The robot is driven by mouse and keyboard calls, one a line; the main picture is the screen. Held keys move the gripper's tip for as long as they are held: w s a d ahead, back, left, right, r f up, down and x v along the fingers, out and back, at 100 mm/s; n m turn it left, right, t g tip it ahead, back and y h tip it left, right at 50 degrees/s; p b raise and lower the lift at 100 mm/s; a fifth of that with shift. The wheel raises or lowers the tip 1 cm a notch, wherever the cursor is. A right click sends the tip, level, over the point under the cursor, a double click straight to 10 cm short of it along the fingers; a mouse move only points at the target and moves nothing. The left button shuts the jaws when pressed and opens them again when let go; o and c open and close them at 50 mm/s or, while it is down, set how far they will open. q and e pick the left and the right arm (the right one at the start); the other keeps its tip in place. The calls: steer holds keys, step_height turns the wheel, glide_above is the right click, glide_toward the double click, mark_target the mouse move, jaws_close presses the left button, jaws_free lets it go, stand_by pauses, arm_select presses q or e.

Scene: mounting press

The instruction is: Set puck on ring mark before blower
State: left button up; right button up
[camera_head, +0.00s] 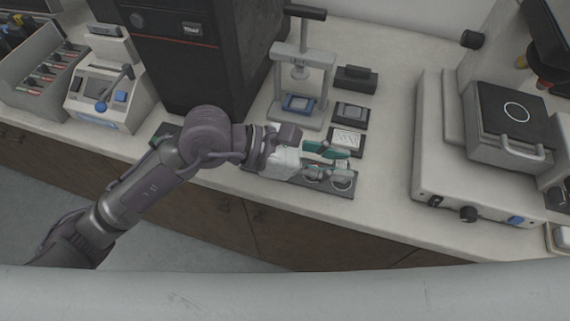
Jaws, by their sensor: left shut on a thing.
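My left gripper (336,162) reaches in from the left, low over the dark flat strip (290,194) near the counter's front edge. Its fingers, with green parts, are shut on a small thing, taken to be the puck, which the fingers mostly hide. A pale ring mark (343,182) shows on the right end of the strip, just below the fingertips. I cannot tell whether the held thing touches the strip. I cannot tell for sure which machine is the blower. My right gripper is not in view.
A lever press (300,82) stands behind the gripper, with small dark blocks (350,112) to its right. A machine with a black lid and white circle (516,112) stands at right. A tall black cabinet (190,50) stands behind my arm. Counter between strip and right machine is clear.

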arm_select(q)
steer(key=w+a+f, duration=0.2)
steer(key=a, duration=0.1)
steer(key=w+a+f, duration=0.2)
steer(key=w+a, duration=0.1)
steer(key=w+a+f, duration=0.2)
steer(key=a, duration=0.1)
steer(key=shift+w+f+p, duration=0.15)
steer(key=shift+f+p, duration=0.2)
steer(key=shift+f, duration=0.05)
steer(key=shift+w+f, duration=0.1)
steer(key=shift+f, duration=0.05)
step_height(320, 180, down, 4)
steer(key=shift+r, duration=0.25)
steer(key=shift+f, duration=0.3)
steer(key=o, duration=0.9)
steer(key=shift+r, duration=0.1)
steer(key=shift+o, duration=0.2)
